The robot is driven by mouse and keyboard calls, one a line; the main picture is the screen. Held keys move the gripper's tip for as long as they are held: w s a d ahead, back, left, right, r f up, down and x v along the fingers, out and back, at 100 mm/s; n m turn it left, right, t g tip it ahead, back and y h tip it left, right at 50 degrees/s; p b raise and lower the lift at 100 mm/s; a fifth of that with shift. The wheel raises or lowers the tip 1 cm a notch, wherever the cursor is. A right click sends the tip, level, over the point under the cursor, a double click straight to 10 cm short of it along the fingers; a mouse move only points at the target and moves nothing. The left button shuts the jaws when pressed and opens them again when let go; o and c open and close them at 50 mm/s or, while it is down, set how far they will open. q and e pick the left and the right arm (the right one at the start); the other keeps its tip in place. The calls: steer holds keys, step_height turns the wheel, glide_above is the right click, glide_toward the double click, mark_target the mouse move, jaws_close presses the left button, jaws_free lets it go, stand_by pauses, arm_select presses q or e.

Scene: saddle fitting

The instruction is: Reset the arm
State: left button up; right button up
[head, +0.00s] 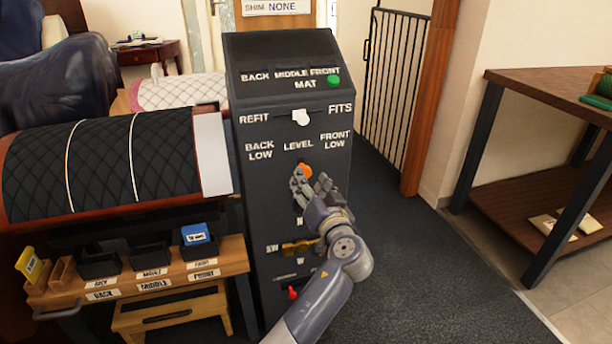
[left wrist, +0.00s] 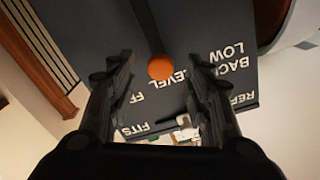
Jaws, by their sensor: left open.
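My left gripper (head: 309,186) is in front of the dark control panel (head: 262,215), near the orange knob (head: 306,170) under the LEVEL label. In the left wrist view the orange knob (left wrist: 161,67) shows between and beyond the two open fingers (left wrist: 158,85), with nothing held. I cannot tell whether a finger touches it. A white knob (head: 300,117) sits on the REFIT–FITS slot, toward its middle. My left forearm and hand hide part of the lower panel. My right gripper is not in view.
A quilted dark mat (head: 100,165) lies on the rounded form left of the panel. Below it, a wooden bench (head: 190,273) holds small black bins and a blue card (head: 196,234). A wooden table (head: 555,92) stands at right. Carpet right of the panel is clear.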

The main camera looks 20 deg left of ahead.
arm_select(q)
steer(key=v, duration=0.2)
steer(key=shift+s+d, duration=0.15)
steer(key=shift+s, duration=0.05)
